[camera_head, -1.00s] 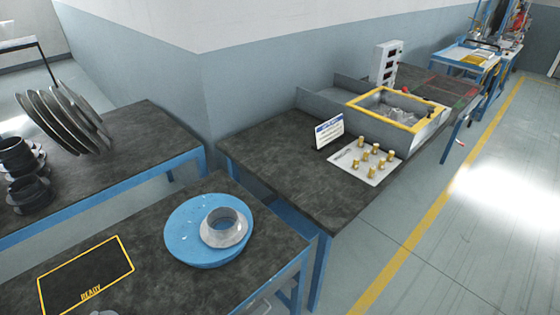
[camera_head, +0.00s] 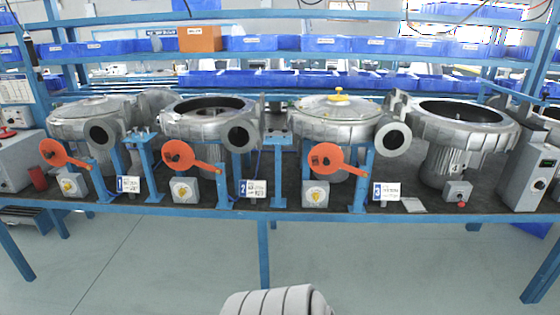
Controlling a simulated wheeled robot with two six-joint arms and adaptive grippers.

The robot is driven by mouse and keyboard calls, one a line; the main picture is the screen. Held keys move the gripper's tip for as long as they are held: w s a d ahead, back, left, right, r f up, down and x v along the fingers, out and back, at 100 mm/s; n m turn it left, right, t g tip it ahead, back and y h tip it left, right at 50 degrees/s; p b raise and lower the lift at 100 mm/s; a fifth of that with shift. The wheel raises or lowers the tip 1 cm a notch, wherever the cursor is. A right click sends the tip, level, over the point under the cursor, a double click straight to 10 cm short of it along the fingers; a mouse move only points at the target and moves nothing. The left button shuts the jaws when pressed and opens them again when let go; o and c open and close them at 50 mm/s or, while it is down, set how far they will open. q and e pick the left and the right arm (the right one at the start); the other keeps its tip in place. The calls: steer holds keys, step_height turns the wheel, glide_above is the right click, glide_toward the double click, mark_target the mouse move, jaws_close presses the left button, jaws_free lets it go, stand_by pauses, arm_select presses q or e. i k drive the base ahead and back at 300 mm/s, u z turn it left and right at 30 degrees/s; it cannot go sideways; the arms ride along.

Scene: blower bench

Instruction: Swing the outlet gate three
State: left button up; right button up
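Outlet gate three appears to be the orange paddle (camera_head: 332,160) at the third station from the left. It hangs on a blue post (camera_head: 363,178) beside a white card that seems to read 3 (camera_head: 386,192). Its round disc points left, below the third blower (camera_head: 330,118). That blower's round outlet (camera_head: 391,138) is to the right, and the disc is apart from it. Similar orange gates hang at the first (camera_head: 62,153) and second (camera_head: 185,157) stations, also with discs to the left. Neither of my grippers is in view.
The dark bench (camera_head: 290,193) on blue legs spans the view. A switch box with a yellow knob (camera_head: 315,195) stands below gate three. An uncovered fourth blower (camera_head: 460,120) is at the right. Blue bins (camera_head: 330,44) line the shelf behind. The floor in front is clear.

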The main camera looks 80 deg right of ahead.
mark_target(327, 158)
steer(key=z, duration=3.55)
steer(key=i, duration=0.4)
steer(key=z, duration=0.9)
steer(key=i, duration=1.4)
steer(key=u, duration=0.9)
